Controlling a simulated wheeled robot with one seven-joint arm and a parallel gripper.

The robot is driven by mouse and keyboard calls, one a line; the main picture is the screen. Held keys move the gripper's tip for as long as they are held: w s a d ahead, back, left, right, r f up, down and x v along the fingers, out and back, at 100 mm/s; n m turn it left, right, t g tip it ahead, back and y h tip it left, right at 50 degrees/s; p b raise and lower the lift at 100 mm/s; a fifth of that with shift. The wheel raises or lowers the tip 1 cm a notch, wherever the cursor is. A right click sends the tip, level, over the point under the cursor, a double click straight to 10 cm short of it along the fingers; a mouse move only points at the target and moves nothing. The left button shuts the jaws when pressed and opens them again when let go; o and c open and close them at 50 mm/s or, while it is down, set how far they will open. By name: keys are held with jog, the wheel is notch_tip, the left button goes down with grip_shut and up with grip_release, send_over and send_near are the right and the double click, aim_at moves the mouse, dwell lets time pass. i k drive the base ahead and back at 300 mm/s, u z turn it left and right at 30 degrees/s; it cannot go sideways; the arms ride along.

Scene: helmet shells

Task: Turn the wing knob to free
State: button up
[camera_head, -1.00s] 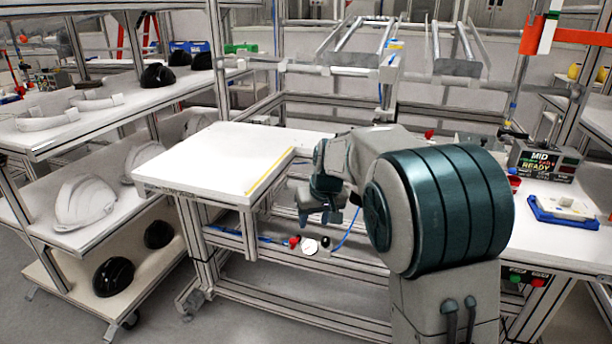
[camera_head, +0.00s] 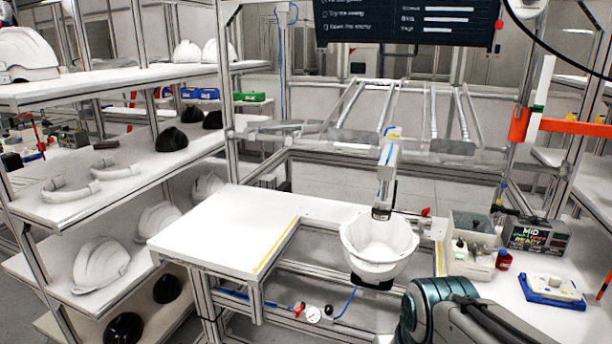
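I cannot pick out a wing knob with certainty. A white helmet shell (camera_head: 378,250) sits open side up on a dark holder (camera_head: 372,284) in the middle of the bench. A grey upright post (camera_head: 385,180) with a dark lower end comes down at the shell's far rim. A small red part (camera_head: 427,212) shows just right of the shell. A red knob (camera_head: 298,309) sits beside a round white gauge (camera_head: 313,313) on the lower rail. My gripper is outside the picture; only teal and grey arm links show at the bottom right.
A white board (camera_head: 225,230) with a yellow edge strip lies left of the shell. A parts bin (camera_head: 470,245), a red cup (camera_head: 503,260) and a blue tray (camera_head: 553,292) stand to the right. Shelves with helmets fill the left side.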

aim_at(425, 212)
jog(key=z, duration=0.85)
jog(key=k, duration=1.1)
jog(key=z, duration=1.1)
jog(key=i, duration=1.55)
jog(key=u, duration=1.7)
jog(key=i, duration=0.55)
jog(key=u, duration=0.6)
